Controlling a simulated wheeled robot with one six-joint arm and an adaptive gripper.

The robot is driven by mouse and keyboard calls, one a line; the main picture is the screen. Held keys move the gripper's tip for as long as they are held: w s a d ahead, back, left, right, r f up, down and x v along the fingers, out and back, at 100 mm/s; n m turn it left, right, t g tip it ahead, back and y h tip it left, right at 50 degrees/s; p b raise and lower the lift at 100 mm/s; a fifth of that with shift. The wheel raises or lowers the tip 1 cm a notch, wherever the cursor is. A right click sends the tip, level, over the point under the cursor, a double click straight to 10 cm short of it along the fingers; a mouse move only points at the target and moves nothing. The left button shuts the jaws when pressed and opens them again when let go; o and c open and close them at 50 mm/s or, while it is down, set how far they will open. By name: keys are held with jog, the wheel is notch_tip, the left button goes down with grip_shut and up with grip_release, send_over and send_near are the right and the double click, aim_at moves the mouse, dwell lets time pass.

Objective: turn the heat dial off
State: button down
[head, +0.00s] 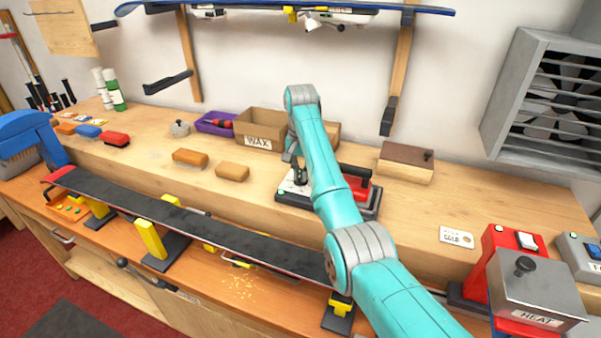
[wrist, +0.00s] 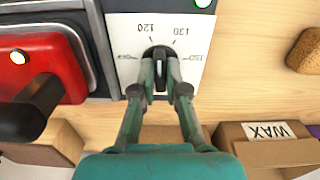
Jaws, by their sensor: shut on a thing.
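The heat dial is a small black knob (wrist: 159,58) on a white plate (wrist: 125,35) marked 120, 130 and 150, with a further small mark at the left that I cannot read. The numbers appear upside down in the wrist view. My gripper (wrist: 160,74) is shut on the knob, one finger on each side. The knob stands roughly upright in the picture; its exact setting is partly hidden by the fingers. In the head view my gripper (head: 298,168) is over the white plate (head: 290,187), beside the red iron (head: 360,186) on its dark base.
The iron's black handle (wrist: 30,118) is close to my gripper. A WAX box (head: 258,142) stands behind, and a wooden block (head: 405,165) sits to the right. A long ski (head: 170,215) lies in front. A HEAT box (head: 537,290) is at the right.

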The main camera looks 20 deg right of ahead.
jog(key=n, duration=0.4)
jog(key=shift+n, duration=0.3)
jog(key=n, duration=0.3)
jog(key=shift+n, duration=0.4)
jog(key=n, duration=0.7)
jog(key=c, duration=1.2)
grip_release()
jog(key=shift+d, duration=0.1)
